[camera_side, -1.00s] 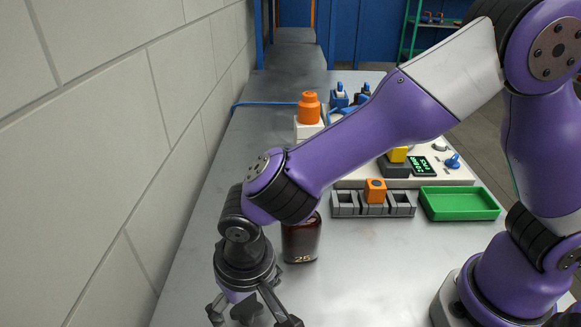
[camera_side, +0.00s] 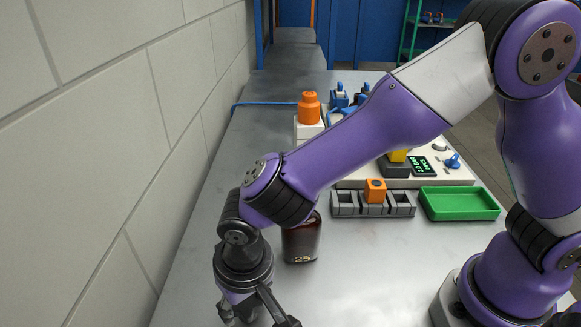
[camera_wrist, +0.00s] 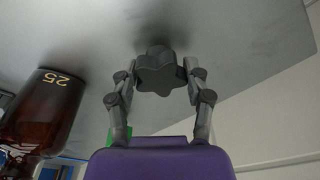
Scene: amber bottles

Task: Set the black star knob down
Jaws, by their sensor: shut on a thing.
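The black star knob (camera_wrist: 160,72) is between the two fingers of my gripper (camera_wrist: 158,78) in the wrist view, and the gripper is shut on it. The knob's narrow end points to the grey tabletop (camera_wrist: 240,65), with a dark shadow close around it. I cannot tell whether it touches the table. In the side view my gripper (camera_side: 252,312) is low at the bottom edge, partly cut off by the frame, and the knob cannot be made out there.
An amber bottle (camera_side: 301,242) marked 25 stands close to the right of my gripper; it also shows in the wrist view (camera_wrist: 42,112). Behind are a grey slotted rack (camera_side: 345,207) with an orange block (camera_side: 375,190) and a green tray (camera_side: 460,204). A wall (camera_side: 110,120) runs along the left.

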